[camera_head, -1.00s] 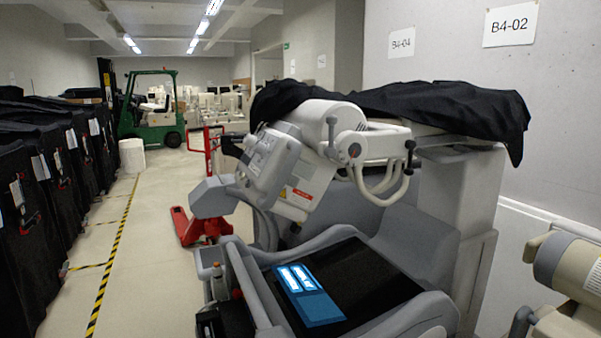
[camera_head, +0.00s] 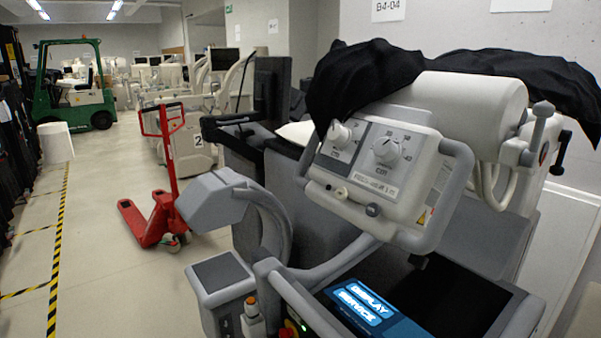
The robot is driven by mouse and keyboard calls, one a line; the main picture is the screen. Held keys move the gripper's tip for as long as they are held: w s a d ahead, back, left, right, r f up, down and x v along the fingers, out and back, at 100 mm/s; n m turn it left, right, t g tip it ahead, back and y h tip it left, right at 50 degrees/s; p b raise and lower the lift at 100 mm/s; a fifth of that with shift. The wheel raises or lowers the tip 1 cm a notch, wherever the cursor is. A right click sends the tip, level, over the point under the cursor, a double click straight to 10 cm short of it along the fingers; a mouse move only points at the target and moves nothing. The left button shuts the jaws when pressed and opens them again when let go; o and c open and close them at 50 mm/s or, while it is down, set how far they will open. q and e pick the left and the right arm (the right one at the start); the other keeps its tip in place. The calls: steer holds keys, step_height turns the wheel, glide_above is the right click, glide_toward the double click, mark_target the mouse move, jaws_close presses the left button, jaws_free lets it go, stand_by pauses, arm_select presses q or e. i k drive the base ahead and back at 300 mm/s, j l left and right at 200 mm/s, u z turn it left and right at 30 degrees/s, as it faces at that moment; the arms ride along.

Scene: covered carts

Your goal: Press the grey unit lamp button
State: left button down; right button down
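The grey-white unit head (camera_head: 385,165) hangs over the cart at right of centre. A grey handle bar (camera_head: 452,200) frames the head. Below it, a lit blue screen (camera_head: 365,305) reads "DISPLAY SERVICE". Neither of my grippers is in view.
Black cloth (camera_head: 365,80) covers the unit's top. A red pallet jack (camera_head: 160,200) stands left of the cart. The floor aisle by the yellow-black tape (camera_head: 58,250) is clear.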

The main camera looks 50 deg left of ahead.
mark_target(341, 193)
steer(key=k+j, duration=0.1)
steer(key=j, duration=0.3)
steer(key=k+j, duration=0.1)
steer(key=j, duration=0.35)
steer(key=k+j, duration=0.1)
steer(key=j, duration=0.3)
steer(key=k+j, duration=0.1)
steer(key=j, duration=0.35)
steer(key=k+j+z, duration=0.1)
steer(key=j, duration=0.3)
steer(key=k+j, duration=0.15)
steer(key=j, duration=0.25)
steer(key=k+j, duration=0.1)
steer(key=j, duration=0.35)
